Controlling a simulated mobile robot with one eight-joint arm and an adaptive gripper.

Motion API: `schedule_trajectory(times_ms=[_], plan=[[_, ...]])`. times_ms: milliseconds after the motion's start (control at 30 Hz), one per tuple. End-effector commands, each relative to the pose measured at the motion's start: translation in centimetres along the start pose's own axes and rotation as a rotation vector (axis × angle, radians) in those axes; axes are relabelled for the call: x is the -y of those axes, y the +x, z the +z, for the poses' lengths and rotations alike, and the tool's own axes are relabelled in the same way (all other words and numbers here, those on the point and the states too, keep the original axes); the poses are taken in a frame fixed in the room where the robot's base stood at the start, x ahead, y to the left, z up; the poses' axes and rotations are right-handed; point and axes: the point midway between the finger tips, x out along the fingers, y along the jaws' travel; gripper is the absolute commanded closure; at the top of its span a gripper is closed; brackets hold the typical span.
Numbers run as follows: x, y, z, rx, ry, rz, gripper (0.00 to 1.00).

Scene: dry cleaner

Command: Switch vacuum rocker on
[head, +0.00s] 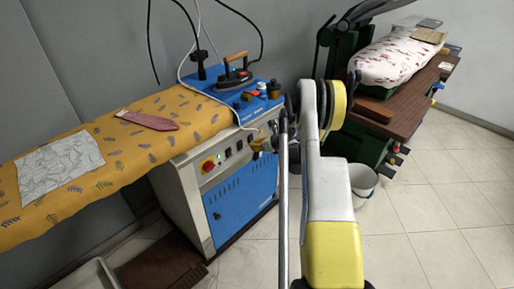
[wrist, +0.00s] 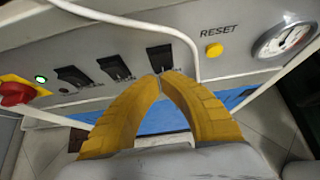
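In the wrist view, three black rocker switches sit in a row on the grey control panel (wrist: 225,68): a left rocker (wrist: 73,76), a middle rocker (wrist: 115,67) and a right rocker (wrist: 160,57). I cannot read which one is the vacuum rocker. My gripper (wrist: 159,80) has yellow fingers with their tips together, holding nothing. The tips are at the lower edge of the right rocker; I cannot tell whether they touch it. In the head view my gripper (head: 262,143) is at the panel front, and partly covers it.
A red knob (wrist: 15,94) on yellow and a lit green lamp (wrist: 41,79) are at the panel's left. A yellow RESET button (wrist: 214,50) and gauge (wrist: 285,40) are at its right. A white cable (wrist: 120,19) crosses the panel. An iron (head: 233,78) stands above; a bucket (head: 362,180) is on the floor.

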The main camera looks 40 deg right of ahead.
Motion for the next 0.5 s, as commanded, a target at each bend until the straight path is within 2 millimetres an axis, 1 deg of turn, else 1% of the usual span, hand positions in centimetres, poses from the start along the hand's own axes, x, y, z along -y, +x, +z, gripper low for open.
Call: schedule_trajectory(times_ms=[200, 333, 500], plan=[[0.0, 0.1, 0.0, 0.0, 0.0, 0.0, 1.0], [0.0, 1.2, 0.1, 0.0, 0.0, 0.001, 1.0], [0.0, 0.9, 0.3, 0.0, 0.0, 0.001, 1.0]])
